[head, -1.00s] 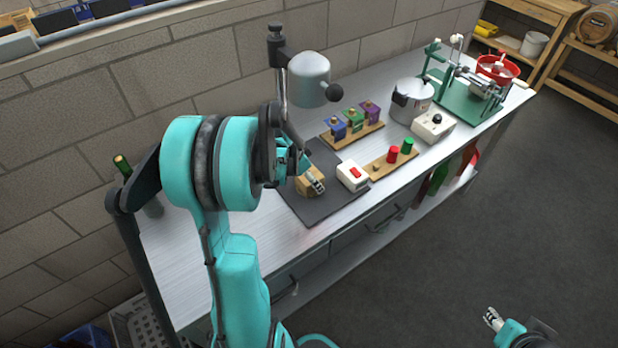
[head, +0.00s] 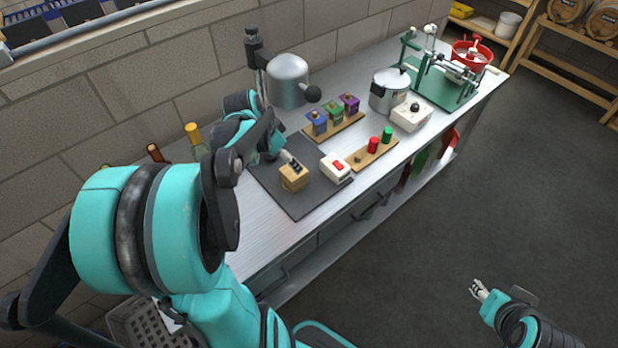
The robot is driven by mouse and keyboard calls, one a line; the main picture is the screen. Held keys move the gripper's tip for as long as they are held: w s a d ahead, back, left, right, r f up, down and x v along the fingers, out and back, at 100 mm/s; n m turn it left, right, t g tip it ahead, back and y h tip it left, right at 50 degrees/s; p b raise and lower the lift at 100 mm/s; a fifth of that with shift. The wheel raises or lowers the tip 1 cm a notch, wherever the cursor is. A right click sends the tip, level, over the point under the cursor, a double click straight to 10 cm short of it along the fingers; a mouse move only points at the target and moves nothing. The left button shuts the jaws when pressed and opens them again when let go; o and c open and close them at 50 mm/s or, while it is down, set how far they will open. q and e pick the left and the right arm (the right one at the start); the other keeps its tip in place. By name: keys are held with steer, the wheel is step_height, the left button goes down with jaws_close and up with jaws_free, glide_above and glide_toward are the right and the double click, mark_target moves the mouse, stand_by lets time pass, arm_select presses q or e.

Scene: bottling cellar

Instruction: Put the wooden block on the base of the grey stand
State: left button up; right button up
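The wooden block (head: 294,179) sits on a dark slab (head: 309,203) on the steel bench, left of a white box with a red switch.
The white switch box (head: 336,167) stands close right of the block. Beyond are a board with red and green cylinders (head: 372,153), a rack of coloured boxes (head: 334,124), a metal pot (head: 388,92) and a green-based machine (head: 440,88). Bottles (head: 196,141) stand at left.

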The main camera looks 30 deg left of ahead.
arm_select(q)
steer(key=s+d+r+n+t, duration=0.1)
steer(key=s+d, duration=0.1)
steer(key=d, duration=0.5)
steer(key=s+d+r+n+t, duration=0.1)
steer(key=s+d, duration=0.2)
steer(key=d, duration=0.4)
steer(key=s+d+r+n+t+y, duration=0.1)
steer(key=s+d, duration=0.2)
steer(key=d, duration=0.5)
steer(key=shift+s+r, duration=0.25)
steer(key=shift+r, duration=0.1)
steer(key=shift+f, duration=0.1)
